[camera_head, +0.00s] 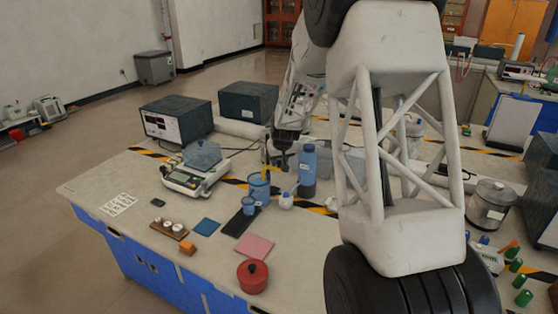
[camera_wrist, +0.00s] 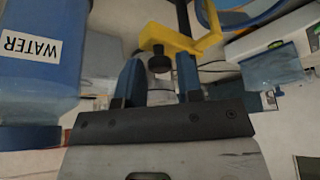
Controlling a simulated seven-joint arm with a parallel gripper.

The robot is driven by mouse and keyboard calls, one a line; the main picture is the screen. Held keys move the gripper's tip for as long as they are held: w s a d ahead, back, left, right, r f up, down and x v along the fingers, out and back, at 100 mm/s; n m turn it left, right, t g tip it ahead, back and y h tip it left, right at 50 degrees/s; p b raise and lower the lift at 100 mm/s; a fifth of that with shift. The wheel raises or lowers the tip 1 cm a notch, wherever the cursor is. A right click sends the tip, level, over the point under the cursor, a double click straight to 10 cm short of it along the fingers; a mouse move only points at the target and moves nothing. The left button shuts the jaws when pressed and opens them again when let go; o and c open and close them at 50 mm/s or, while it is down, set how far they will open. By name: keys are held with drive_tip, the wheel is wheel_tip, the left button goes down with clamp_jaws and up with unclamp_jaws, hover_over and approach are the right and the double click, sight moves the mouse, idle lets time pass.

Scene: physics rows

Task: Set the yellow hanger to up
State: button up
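The yellow hanger (camera_wrist: 186,42) shows in the upper middle of the wrist view as a bent yellow bar with a black knob-like part hanging at its near end. In the head view a small bit of yellow (camera_head: 266,172) shows just below my gripper (camera_head: 280,162), above a blue cup. In the wrist view my gripper (camera_wrist: 158,72) has its two blue-padded fingers apart. The black knob-like part appears between the fingertips, with gaps on both sides; I cannot tell how far beyond them it is. Nothing is visibly held.
A blue water bottle (camera_head: 308,168) stands close right of my gripper; its WATER label (camera_wrist: 30,46) shows in the wrist view. A blue cup (camera_head: 259,188), a scale (camera_head: 190,180) and a red pot (camera_head: 252,276) are on the bench. The bench's front left is partly clear.

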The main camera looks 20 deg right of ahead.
clamp_jaws()
wheel_tip(320, 180, up, 10)
idle(0.5)
drive_tip(key=shift+r, duration=0.1)
drive_tip(key=shift+o, duration=0.4)
unclamp_jaws()
drive_tip(key=o, duration=0.3)
drive_tip(key=v, duration=0.7)
drive_tip(key=shift+r, duration=0.35)
drive_tip(key=shift+s, duration=0.1)
